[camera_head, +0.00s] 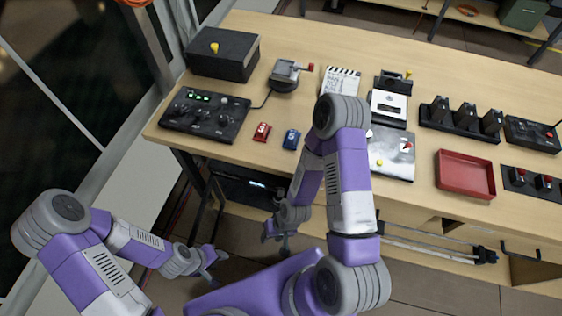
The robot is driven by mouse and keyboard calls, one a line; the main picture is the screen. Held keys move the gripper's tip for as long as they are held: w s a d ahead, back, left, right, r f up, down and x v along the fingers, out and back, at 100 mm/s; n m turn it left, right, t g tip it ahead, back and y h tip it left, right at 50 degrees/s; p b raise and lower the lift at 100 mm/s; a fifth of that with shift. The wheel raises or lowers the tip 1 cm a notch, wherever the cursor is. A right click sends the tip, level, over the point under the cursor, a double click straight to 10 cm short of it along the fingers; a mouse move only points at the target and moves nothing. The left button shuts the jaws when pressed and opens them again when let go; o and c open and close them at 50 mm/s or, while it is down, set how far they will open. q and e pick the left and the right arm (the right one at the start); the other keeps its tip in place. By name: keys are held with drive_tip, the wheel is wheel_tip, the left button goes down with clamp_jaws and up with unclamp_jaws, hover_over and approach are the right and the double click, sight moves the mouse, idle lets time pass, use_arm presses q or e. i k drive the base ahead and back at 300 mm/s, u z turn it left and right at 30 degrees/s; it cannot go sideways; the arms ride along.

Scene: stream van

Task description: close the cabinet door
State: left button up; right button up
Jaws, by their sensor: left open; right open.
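A wooden cabinet front (535,272) with a dark handle (520,251) shows under the table at the lower right. It is cut by the picture edge, and I cannot tell for sure whether this is the cabinet door or how far it stands open. My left gripper (212,264) is open and empty, low over the floor at the lower left, well apart from the cabinet. My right gripper (280,238) is open and empty, low in front of the table's left part, also apart from the cabinet. My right arm hides part of the table front.
The wooden table (315,170) carries a black box (225,58), a control panel (203,115), red and blue blocks, a clapperboard (341,80), a red tray (465,175) and several devices. A dark rack unit (245,188) sits under its left end. Floor (435,295) is clear at the lower right.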

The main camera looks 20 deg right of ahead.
sight(212, 183)
drive_tip(key=z, duration=1.8)
drive_tip(key=k, duration=0.45)
drive_tip(key=u, duration=0.95)
